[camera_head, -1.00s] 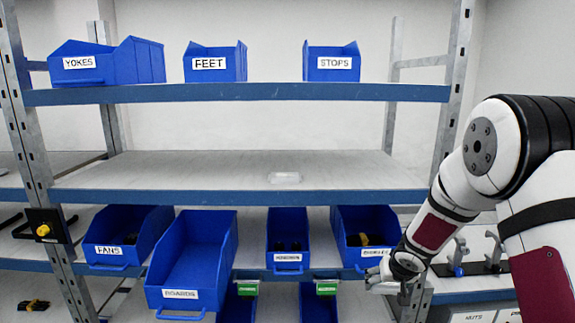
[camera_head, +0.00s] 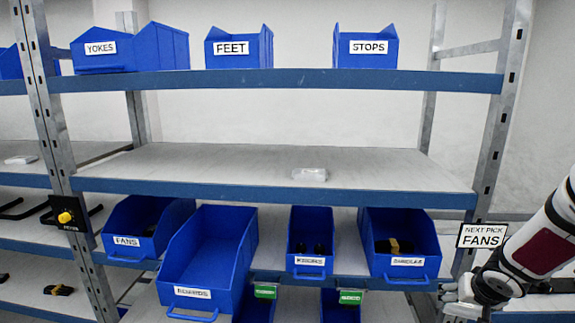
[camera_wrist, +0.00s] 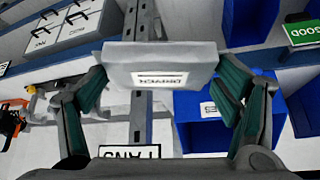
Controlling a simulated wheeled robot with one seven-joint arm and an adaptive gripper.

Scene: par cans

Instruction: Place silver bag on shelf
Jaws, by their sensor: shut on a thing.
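A silver-grey bag (camera_wrist: 160,60) with a white printed label shows between my gripper's fingers (camera_wrist: 162,88) in the wrist view. The gripper is shut on it. In the head view my gripper (camera_head: 462,298) is at the lower right, beside the right shelf post and below the middle shelf. The bag is too small to make out clearly there. The middle shelf (camera_head: 240,165) is mostly bare. A small pale translucent packet (camera_head: 309,174) lies near its front edge, right of centre.
Blue bins marked YOKES (camera_head: 130,48), FEET (camera_head: 239,48) and STOPS (camera_head: 366,47) stand on the top shelf. Several bins, including FANS (camera_head: 148,230), sit below the middle shelf. A NEXT PICK FANS sign (camera_head: 482,236) and the right post (camera_head: 497,125) are near my arm.

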